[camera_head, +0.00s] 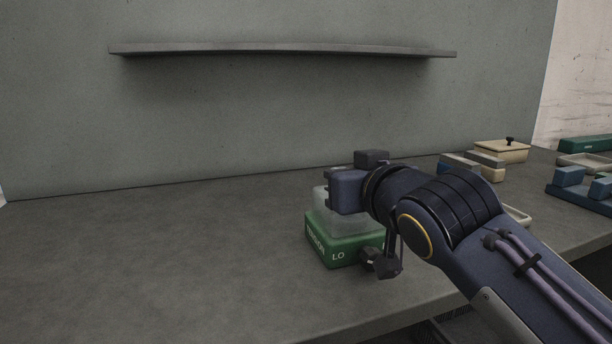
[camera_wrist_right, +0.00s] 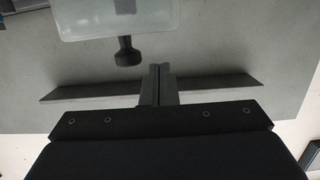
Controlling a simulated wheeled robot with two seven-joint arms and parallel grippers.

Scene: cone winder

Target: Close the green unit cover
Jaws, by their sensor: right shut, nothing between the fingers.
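The green unit (camera_head: 345,250) stands on the grey table in the head view, with white lettering on its sides. Its clear, frosted cover (camera_head: 331,220) shows above the green base, partly hidden by my right gripper (camera_head: 340,190). The cover's exact angle cannot be told. In the right wrist view the frosted cover (camera_wrist_right: 115,18) is at the top, with a dark knob (camera_wrist_right: 127,52) sticking out from it. My right gripper's fingers (camera_wrist_right: 158,70) are together and empty, just right of the knob and apart from it. My left gripper is not in view.
A wall shelf (camera_head: 280,49) runs above the table. A cream lidded box (camera_head: 502,151), grey and blue blocks (camera_head: 472,163) and a blue tray (camera_head: 580,197) are at the right. The table (camera_head: 150,260) left of the unit is clear.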

